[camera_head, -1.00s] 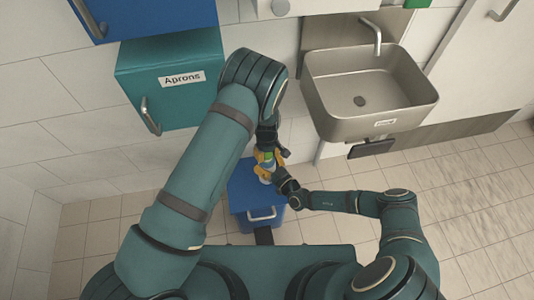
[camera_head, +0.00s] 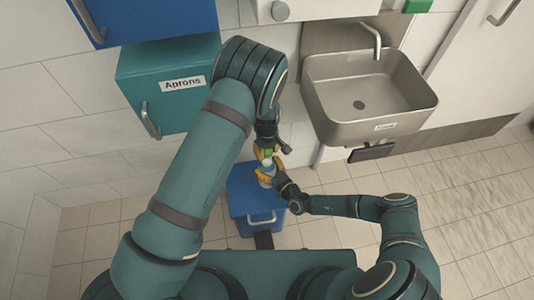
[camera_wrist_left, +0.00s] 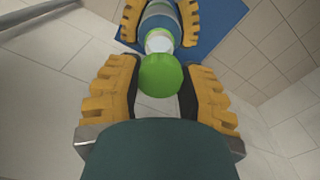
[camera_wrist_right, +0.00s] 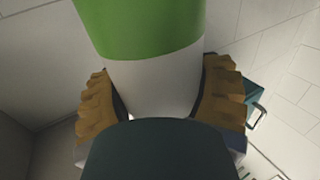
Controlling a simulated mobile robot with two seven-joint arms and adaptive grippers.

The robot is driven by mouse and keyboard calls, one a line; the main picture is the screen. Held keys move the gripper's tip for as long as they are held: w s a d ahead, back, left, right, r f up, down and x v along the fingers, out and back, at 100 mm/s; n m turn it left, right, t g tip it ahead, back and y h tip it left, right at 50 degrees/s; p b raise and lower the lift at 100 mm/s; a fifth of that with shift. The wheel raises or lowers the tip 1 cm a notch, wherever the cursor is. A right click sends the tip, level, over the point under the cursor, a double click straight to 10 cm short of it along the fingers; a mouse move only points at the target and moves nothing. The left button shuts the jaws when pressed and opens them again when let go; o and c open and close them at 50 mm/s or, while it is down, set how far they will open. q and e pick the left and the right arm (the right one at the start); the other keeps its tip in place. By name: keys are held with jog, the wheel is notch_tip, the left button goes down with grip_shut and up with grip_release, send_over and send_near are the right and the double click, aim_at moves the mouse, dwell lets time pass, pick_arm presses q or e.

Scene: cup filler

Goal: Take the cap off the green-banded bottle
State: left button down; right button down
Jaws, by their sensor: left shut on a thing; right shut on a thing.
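The green cap (camera_wrist_left: 160,75) is between the fingers of my left gripper (camera_wrist_left: 160,70), which is shut on it. The bottle (camera_wrist_left: 160,18) shows beyond the cap in the left wrist view, with its white neck partly behind the cap. I cannot tell whether cap and neck touch. My right gripper (camera_wrist_right: 160,92) is shut on the bottle's white part, with the green band (camera_wrist_right: 140,25) just above the fingers in that view. In the head view my left gripper (camera_head: 268,151) is just above the bottle (camera_head: 267,169), and my right gripper (camera_head: 269,178) is around it.
A blue box (camera_head: 240,195) with a handle stands on the floor below the grippers. A teal cabinet labelled Aprons (camera_head: 170,100) hangs at the left. A steel sink (camera_head: 345,115) is on the wall to the right. The tiled floor (camera_head: 470,200) at right is clear.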

grip_release()
